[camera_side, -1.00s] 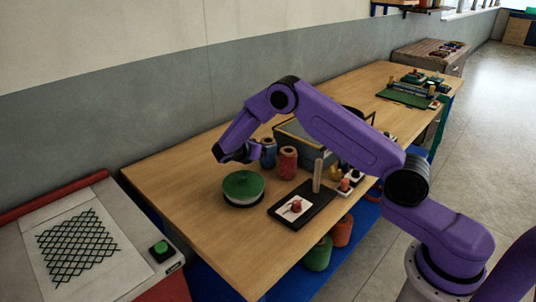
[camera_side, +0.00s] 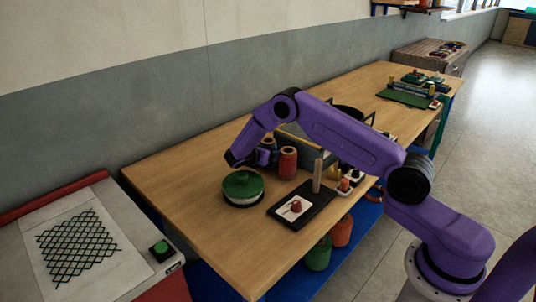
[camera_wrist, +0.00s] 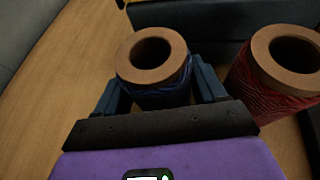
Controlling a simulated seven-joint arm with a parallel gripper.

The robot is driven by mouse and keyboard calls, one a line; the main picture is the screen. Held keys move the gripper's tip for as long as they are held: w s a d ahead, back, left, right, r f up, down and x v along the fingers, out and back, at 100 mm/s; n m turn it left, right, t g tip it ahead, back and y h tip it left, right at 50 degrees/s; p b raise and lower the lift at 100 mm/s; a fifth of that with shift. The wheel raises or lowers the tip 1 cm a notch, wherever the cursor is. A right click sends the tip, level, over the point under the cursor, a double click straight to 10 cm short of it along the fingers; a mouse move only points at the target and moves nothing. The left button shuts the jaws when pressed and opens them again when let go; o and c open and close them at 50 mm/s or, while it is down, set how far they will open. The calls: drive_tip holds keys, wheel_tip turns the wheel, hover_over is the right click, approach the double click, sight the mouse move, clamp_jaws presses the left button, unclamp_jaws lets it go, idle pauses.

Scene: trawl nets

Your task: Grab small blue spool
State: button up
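The small blue spool (camera_wrist: 165,93) stands upright with a brown core and a hole in its top. In the wrist view it sits between the two blue fingers of my gripper (camera_wrist: 158,76), one finger on each side. The fingers are apart, and I cannot tell whether either touches the thread. In the side view my gripper (camera_side: 260,157) is low at the spool and hides much of it; only the top of the blue spool (camera_side: 268,142) shows clearly.
A red spool (camera_wrist: 275,88) stands close to the right of the blue one. A grey bin (camera_wrist: 205,30) is behind them. A green-topped round thing (camera_side: 243,185) and a black board with a peg (camera_side: 310,207) lie nearer the front. The table's left side is bare.

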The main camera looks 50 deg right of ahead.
drive_tip(key=c, duration=0.5)
drive_tip(key=shift+r, duration=0.15)
drive_tip(key=shift+c, duration=0.2)
